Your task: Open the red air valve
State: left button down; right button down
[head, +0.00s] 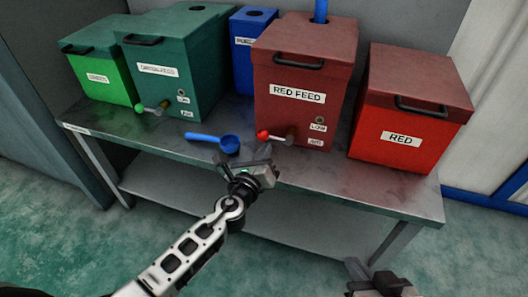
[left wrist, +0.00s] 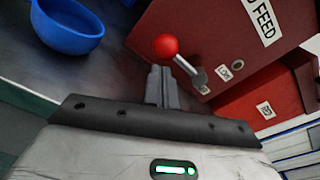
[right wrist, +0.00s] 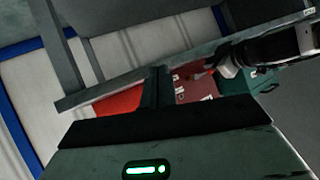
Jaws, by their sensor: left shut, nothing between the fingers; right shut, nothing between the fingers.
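The red air valve is a lever with a red ball knob (head: 262,135) on the front of the dark red box labelled RED FEED (head: 300,75). In the left wrist view the red knob (left wrist: 165,46) sits on a grey lever running down right to the box front. My left gripper (head: 266,158) is shut and empty, just in front of and below the knob; its fingertips (left wrist: 160,72) look close to the knob, but I cannot tell whether they touch. My right gripper (head: 370,270) is low at the bottom of the head view, away from the bench, shut and empty.
A blue scoop (head: 228,143) lies on the grey bench (head: 330,190) left of the knob. A red box (head: 410,110) stands to the right. Green boxes (head: 165,70), one with a green-knobbed lever (head: 140,108), and a blue box (head: 243,50) stand to the left.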

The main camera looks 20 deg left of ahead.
pick_arm(q)
jog(key=shift+r, duration=0.15)
jog(key=shift+a+m+p, duration=0.1)
jog(key=shift+m+p, duration=0.2)
jog(key=shift+m, duration=0.1)
